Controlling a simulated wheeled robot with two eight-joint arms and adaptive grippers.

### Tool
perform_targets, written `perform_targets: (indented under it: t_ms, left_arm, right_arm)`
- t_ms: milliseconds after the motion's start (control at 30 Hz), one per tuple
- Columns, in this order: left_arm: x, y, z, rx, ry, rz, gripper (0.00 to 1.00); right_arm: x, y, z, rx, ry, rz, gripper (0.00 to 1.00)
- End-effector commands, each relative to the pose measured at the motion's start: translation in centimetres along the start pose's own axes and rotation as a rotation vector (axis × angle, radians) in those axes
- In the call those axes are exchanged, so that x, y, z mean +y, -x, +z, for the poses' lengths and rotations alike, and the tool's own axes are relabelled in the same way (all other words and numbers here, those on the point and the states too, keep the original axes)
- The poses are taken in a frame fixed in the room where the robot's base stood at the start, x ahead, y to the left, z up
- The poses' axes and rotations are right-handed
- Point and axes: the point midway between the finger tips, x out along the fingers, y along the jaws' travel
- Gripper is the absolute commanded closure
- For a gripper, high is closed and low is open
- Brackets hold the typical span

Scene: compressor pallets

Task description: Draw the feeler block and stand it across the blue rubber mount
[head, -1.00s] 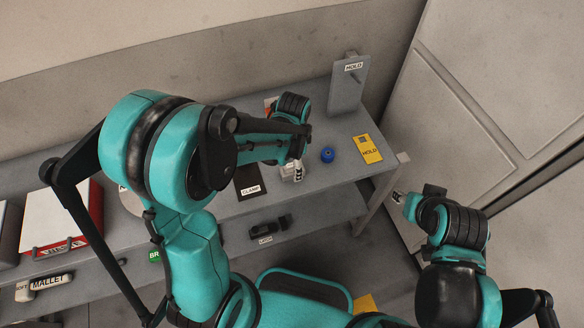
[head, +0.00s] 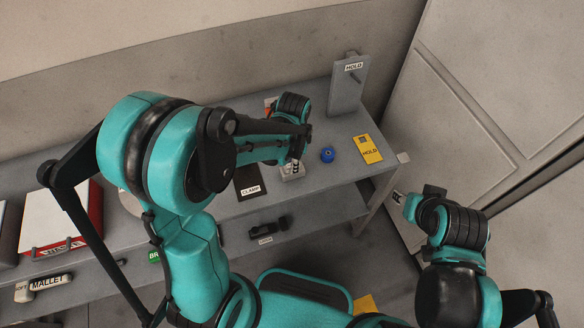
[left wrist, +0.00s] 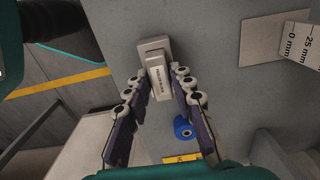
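The feeler block (left wrist: 158,78) is a pale grey block with a printed label, beside a larger pale holder (left wrist: 153,46) in the left wrist view. The holder also shows on the bench in the head view (head: 292,175). My left gripper (left wrist: 158,80) points down with one finger on each side of the block; a small gap shows at the left finger. In the head view my left gripper (head: 296,160) partly hides the block. The blue rubber mount (head: 327,155) stands to its right, bare on top, and shows in the left wrist view (left wrist: 182,127). My right gripper (head: 414,206) is away from the bench, its fingers unclear.
A grey upright board (head: 348,85) labelled HOLD stands behind the mount. A yellow HOLD card (head: 369,149) lies to its right. A dark CLAMP mat (head: 249,183) lies left of the holder. A lower shelf carries a dark tool (head: 269,228).

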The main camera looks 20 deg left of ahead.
Motion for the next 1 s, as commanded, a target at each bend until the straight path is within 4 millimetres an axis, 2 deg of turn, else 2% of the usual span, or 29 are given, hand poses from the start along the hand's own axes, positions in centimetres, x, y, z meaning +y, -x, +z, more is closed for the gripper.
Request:
perform_targets:
  t_ms: [67, 367, 1000]
  left_arm:
    - [0.0, 0.0, 0.0, 0.000, 0.000, 0.000, 1.00]
    - [0.0, 0.2, 0.0, 0.000, 0.000, 0.000, 1.00]
    - [0.0, 2.8, 0.0, 0.000, 0.000, 0.000, 1.00]
  right_arm:
    - [0.0, 0.0, 0.0, 0.000, 0.000, 0.000, 0.60]
    - [0.0, 0.1, -0.1, 0.000, 0.000, 0.000, 0.60]
    - [0.0, 1.7, -1.2, 0.000, 0.000, 0.000, 0.60]
